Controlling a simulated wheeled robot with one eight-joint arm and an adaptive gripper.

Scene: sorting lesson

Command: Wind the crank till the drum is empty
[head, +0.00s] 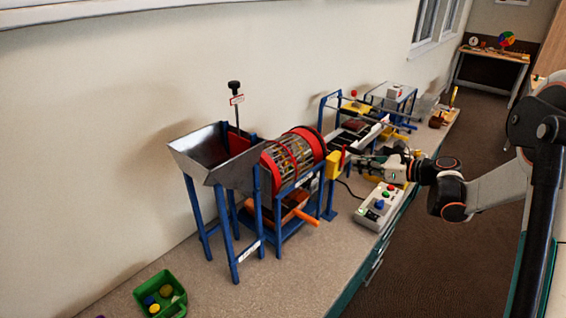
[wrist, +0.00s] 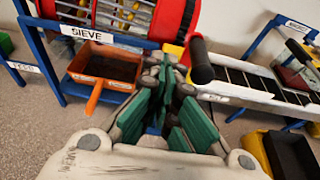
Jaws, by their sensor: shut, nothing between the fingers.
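The sieve drum (head: 286,158), a cage of bars between red rims, lies in a blue stand beside the hopper. It shows in part in the wrist view (wrist: 172,14). The crank's black handle (wrist: 201,62) stands just right of my fingertips in the wrist view, by a yellow housing (head: 333,166). My gripper (wrist: 168,66) is shut and empty, its green-padded fingers meeting at the tips. It looks apart from the handle, though the gap in depth is unclear. In the head view my gripper (head: 358,161) is right of the drum.
An orange tray (wrist: 118,70) sits under the drum, its handle sticking out forward. A metal hopper (head: 228,172) stands left. A button box (head: 379,206) is at the bench's front edge. A green bin (head: 171,308) is front left. A belt conveyor (wrist: 245,80) is right.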

